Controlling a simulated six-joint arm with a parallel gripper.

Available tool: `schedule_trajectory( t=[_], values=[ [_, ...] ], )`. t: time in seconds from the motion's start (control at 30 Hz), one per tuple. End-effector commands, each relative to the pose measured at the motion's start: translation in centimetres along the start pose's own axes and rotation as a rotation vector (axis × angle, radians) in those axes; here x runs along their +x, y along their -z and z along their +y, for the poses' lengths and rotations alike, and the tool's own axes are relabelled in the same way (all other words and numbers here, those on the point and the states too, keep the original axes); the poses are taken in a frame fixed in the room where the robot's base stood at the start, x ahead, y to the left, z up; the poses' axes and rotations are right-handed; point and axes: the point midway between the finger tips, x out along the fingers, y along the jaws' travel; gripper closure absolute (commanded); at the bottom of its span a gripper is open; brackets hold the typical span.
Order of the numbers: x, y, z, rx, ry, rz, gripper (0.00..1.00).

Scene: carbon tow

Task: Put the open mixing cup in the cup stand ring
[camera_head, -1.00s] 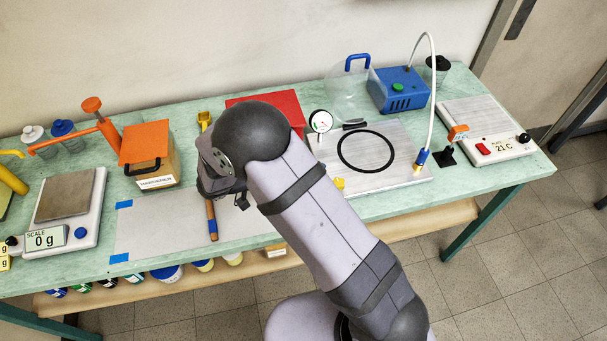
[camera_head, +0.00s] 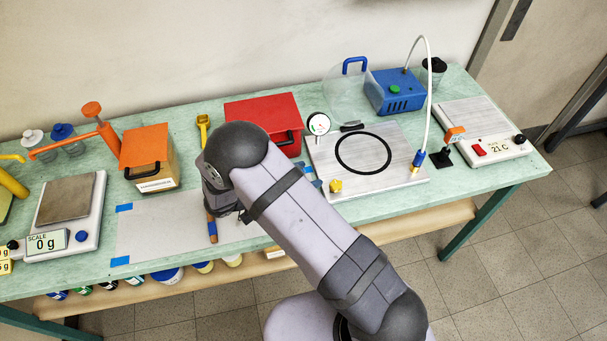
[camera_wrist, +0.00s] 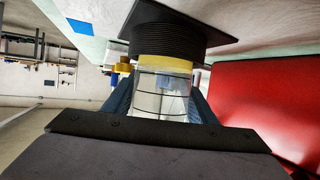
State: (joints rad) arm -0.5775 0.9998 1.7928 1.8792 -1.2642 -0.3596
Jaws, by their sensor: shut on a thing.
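In the wrist view a clear mixing cup (camera_wrist: 160,98) with dark lines and a yellow band (camera_wrist: 164,64) sits between the blue fingers of my gripper (camera_wrist: 161,108), which is shut on it. The yellow band is right by a black ribbed cylinder (camera_wrist: 168,30) on a dark square plate, seemingly the cup stand ring. I cannot tell whether the cup is inside it or only against it. In the head view my arm hides the cup, the stand and most of my gripper.
A red box (camera_head: 262,112) stands right of my wrist and an orange-lidded hardener box (camera_head: 146,160) left of it. A scale (camera_head: 68,205) is further left. A metal plate with a black ring (camera_head: 362,152) and a blue pump (camera_head: 397,92) lie right. Grey sheet (camera_head: 155,225) is mostly clear.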

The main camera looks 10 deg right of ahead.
Motion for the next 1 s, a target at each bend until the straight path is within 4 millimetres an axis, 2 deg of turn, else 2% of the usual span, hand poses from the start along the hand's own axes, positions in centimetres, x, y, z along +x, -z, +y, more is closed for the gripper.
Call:
schedule_trajectory(
  t=[0.27, 0.3, 0.33, 0.37, 0.77, 1.0],
  values=[
    [0.2, -0.4, 0.0, 0.0, 0.0, 0.0, 0.73],
    [0.1, -0.3, 0.0, 0.0, 0.0, 0.0, 0.39],
    [0.1, -0.3, 0.0, 0.0, 0.0, 0.0, 0.32],
    [0.1, -0.3, 0.0, 0.0, 0.0, 0.0, 0.3],
    [-0.1, 0.1, 0.0, 0.001, 0.001, 0.0, 0.3],
    [-2.9, -0.2, -0.1, 0.002, 0.005, -0.001, 0.3]
  ],
)
